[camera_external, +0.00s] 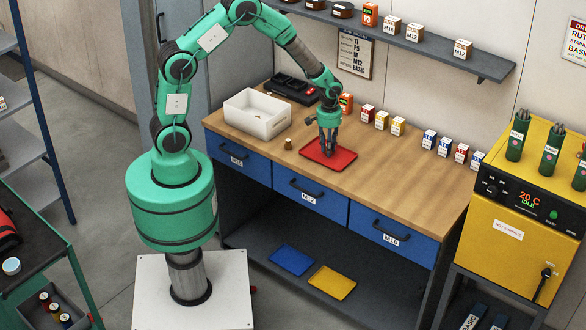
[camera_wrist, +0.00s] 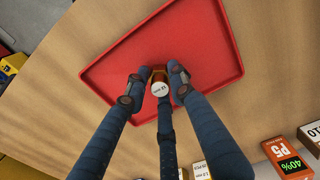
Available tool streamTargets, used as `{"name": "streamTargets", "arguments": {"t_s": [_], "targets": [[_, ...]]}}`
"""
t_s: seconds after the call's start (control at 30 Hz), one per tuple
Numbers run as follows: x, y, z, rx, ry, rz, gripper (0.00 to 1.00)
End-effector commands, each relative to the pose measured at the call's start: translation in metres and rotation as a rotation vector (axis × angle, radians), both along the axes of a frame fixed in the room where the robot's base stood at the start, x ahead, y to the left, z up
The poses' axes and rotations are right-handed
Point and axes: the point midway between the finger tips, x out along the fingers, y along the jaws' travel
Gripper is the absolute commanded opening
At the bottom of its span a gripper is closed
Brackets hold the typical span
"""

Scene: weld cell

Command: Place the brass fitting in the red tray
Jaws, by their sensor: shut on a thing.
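The red tray (camera_external: 343,164) lies on the wooden bench top, and it fills the upper middle of the wrist view (camera_wrist: 215,55). My gripper (camera_external: 328,154) points down over the tray with its fingertips low, close to the tray floor. In the wrist view its three fingers (camera_wrist: 160,88) are shut around a small brass-brown piece with a round white labelled end (camera_wrist: 159,89), which appears to be the brass fitting. Whether this piece touches the tray floor cannot be told. The fingers hide it in the external view.
A small brown cylinder (camera_external: 288,144) stands on the bench left of the tray. A white bin (camera_external: 257,114) stands behind it. Several small labelled boxes (camera_external: 382,120) line the back of the bench. Bare bench top (camera_external: 392,181) lies right of the tray. A yellow oven (camera_external: 520,215) stands at far right.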

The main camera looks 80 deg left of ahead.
Motion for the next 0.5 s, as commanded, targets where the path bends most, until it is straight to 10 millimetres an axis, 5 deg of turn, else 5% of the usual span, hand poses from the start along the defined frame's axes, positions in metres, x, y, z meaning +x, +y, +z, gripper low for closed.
{"name": "streamTargets", "arguments": {"t_s": [0.47,0.5], "targets": [[0.0002,0.0001,-0.0052,0.0,0.0,0.0,0.0],[0.0002,0.0001,-0.0049,0.0,0.0,0.0,0.3]]}}
